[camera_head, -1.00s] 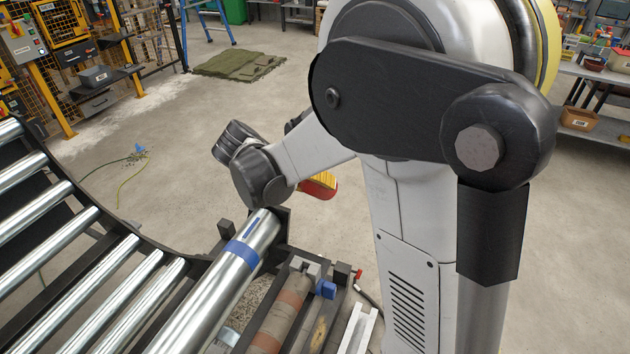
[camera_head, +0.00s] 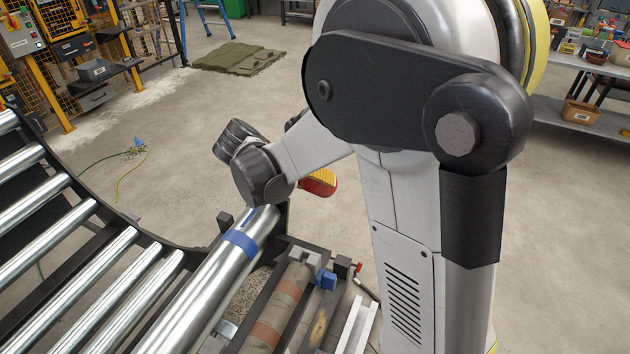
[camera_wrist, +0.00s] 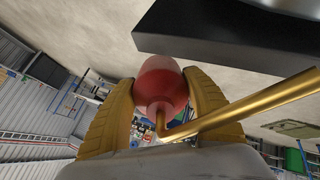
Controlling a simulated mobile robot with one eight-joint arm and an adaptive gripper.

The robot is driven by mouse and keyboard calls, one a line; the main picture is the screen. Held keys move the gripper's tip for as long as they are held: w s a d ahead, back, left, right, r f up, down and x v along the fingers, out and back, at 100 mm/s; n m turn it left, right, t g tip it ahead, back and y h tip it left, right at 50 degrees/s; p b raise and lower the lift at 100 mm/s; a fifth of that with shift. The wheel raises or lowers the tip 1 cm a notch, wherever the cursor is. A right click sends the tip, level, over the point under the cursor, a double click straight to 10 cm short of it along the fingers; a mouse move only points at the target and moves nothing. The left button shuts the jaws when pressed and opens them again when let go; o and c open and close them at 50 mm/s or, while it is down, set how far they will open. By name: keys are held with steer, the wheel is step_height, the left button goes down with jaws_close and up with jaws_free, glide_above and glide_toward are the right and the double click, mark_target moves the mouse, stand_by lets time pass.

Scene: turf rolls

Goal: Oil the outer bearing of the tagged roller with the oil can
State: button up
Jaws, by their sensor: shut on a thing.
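The oil can (camera_wrist: 160,88) has a red body and a long brass spout (camera_wrist: 245,108), which points to the right in the wrist view. My gripper (camera_wrist: 158,76) has its two yellow fingers shut on the can's body. In the head view my wrist hides most of the gripper, and only a red and yellow part (camera_head: 320,183) shows beyond it. A shiny steel roller with a blue band (camera_head: 240,245) runs up to a dark bracket just below my wrist. Its far end and outer bearing are hidden there, and I cannot tell whether the spout touches them.
Several bare steel rollers (camera_head: 105,278) lie in the curved conveyor frame at left. Beside the banded roller is a dark frame with worn brown rollers (camera_head: 278,305) and a blue piece (camera_head: 326,281). A dark bar (camera_wrist: 225,38) crosses the upper wrist view.

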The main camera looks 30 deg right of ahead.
steer(key=shift+f+b, duration=0.35)
steer(key=shift+f, duration=0.05)
stand_by(0.4)
steer(key=shift+r, duration=0.15)
stand_by(2.0)
steer(key=shift+r+p, duration=2.6)
steer(key=shift+r, duration=0.85)
steer(key=shift+f, duration=0.1)
